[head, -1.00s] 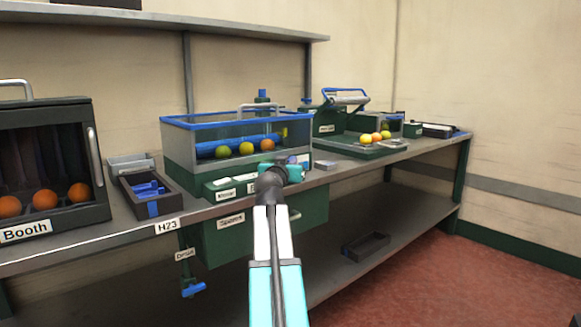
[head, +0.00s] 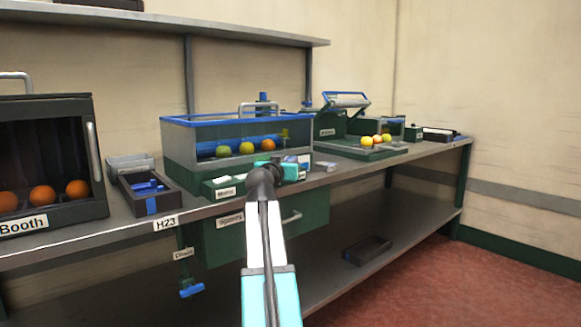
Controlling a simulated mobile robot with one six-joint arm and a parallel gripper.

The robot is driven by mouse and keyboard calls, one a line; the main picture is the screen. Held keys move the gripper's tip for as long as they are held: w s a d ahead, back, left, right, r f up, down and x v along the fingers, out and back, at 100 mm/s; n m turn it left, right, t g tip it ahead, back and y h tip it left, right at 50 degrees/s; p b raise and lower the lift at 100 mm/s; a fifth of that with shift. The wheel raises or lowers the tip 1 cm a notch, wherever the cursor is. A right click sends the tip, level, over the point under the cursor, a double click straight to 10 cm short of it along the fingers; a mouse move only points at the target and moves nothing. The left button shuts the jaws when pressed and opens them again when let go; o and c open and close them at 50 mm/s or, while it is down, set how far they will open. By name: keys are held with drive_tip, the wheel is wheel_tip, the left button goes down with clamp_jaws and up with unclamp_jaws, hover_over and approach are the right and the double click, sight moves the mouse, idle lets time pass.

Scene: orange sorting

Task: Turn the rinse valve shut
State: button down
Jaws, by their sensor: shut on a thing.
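The rinse tank (head: 180,145), a clear box with a blue rim, stands mid-bench with several fruits and a blue roller inside. My gripper (head: 303,163) is at the right end of the tank's front panel, reaching in from the front. It is shut on a small part there, apparently the rinse valve. My wrist and the jaws hide most of that valve, so its handle angle cannot be read. A separate blue tap handle (head: 191,290) hangs below the bench by a tag reading Drain.
The Booth box (head: 52,222) with oranges stands at the left. A dark tray (head: 160,206) with blue items lies beside the tank. A green drawer (head: 270,225) hangs below my wrist. Fruits sit on a green machine (head: 350,150) at the right. The lower shelf is mostly clear.

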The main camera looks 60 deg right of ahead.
drive_tip(key=shift+w+a+r+m+g+h+b, duration=0.1)
drive_tip(key=shift+w+r+m+g+h+b, duration=0.2)
drive_tip(key=shift+g+b, duration=0.4)
drive_tip(key=shift+w+a+f+m+g+b, duration=0.1)
drive_tip(key=shift+m+g+b, duration=0.3)
drive_tip(key=shift+b, duration=0.5)
drive_tip(key=shift+s+r+m+g+b, duration=0.2)
drive_tip(key=shift+m+g+b, duration=0.1)
drive_tip(key=shift+g, duration=0.2)
drive_tip(key=c, duration=1.8)
unclamp_jaws()
drive_tip(key=shift+a, duration=0.1)
drive_tip(key=shift+o, duration=0.2)
drive_tip(key=shift+f, duration=0.1)
drive_tip(key=shift+s, duration=0.1)
drive_tip(key=a+p, duration=0.5)
drive_tip(key=a, duration=0.8)
drive_tip(key=shift+s+a, duration=0.3)
drive_tip(key=shift+s, duration=0.1)
